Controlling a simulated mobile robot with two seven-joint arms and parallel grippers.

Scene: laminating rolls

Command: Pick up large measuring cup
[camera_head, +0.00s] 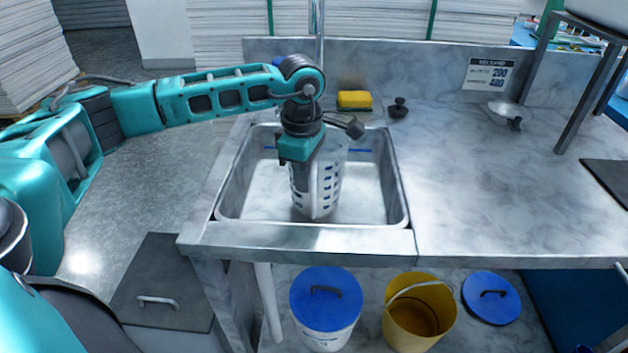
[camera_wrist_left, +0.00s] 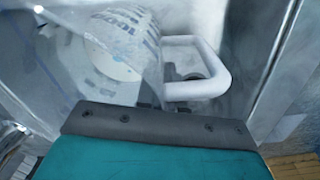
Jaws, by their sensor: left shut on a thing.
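The large measuring cup (camera_head: 328,190) is clear with blue markings and stands about upright inside the sink. Its pale handle faces the front, towards me. My left gripper (camera_head: 308,168) points down from above at the handle side and is shut on the cup; the fingertips are hard to make out. In the left wrist view the cup (camera_wrist_left: 122,45) lies at the upper left and its white loop handle (camera_wrist_left: 222,72) at the upper middle. My right gripper is not in view.
The steel sink (camera_head: 228,190) has raised walls around the cup. A faucet (camera_head: 317,35), a yellow sponge (camera_head: 354,100) and a black stopper (camera_head: 398,108) are behind it. The right counter (camera_head: 480,190) is mostly clear. A blue-lidded bucket (camera_head: 326,300) and yellow bucket (camera_head: 418,315) stand below.

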